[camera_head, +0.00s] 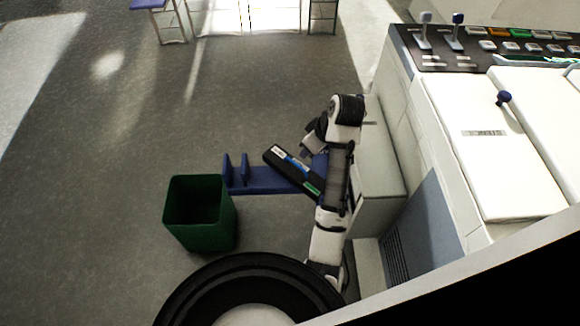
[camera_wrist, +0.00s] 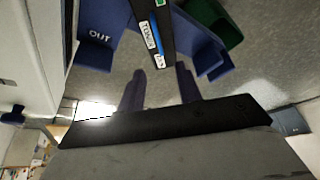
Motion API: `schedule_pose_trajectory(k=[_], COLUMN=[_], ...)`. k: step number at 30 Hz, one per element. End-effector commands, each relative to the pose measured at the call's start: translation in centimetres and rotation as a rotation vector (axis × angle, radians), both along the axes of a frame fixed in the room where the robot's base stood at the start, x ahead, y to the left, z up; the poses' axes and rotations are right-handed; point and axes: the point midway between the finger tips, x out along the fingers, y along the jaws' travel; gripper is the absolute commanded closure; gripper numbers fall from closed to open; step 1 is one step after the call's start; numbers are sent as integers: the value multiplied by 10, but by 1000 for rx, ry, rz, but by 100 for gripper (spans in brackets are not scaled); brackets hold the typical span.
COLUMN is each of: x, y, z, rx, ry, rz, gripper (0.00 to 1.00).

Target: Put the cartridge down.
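The black toner cartridge (camera_head: 285,164) has white, blue and green labels. In the head view it lies diagonally over the blue rack (camera_head: 258,181); whether it rests on the rack I cannot tell. In the wrist view the cartridge (camera_wrist: 166,36) runs from the top edge down to the fingertips. My gripper (camera_wrist: 160,72) is open, with its two fingers apart and floor visible between them. The cartridge's labelled end is just beyond the fingertips, with no clear contact. In the head view my arm hides the cartridge's lower right end and part of the rack.
A green bin (camera_head: 201,222) stands on the floor left of the rack. A blue part marked OUT (camera_wrist: 98,34) is beside the cartridge. The large white machine (camera_head: 485,150) with levers fills the right side. Grey floor (camera_head: 110,140) at the left is clear.

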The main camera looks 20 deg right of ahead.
Motion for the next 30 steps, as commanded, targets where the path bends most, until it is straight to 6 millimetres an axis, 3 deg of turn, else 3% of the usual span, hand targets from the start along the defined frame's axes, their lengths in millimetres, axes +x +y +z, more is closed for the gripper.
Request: schedule_pose_trajectory(k=[9, 22, 30], x=[17, 31, 43], y=[10, 17, 22], z=[-51, -84, -120], rx=[-1, -1, -2], ry=[-2, 0, -1], rz=[2, 0, 0], gripper=[66, 66, 66])
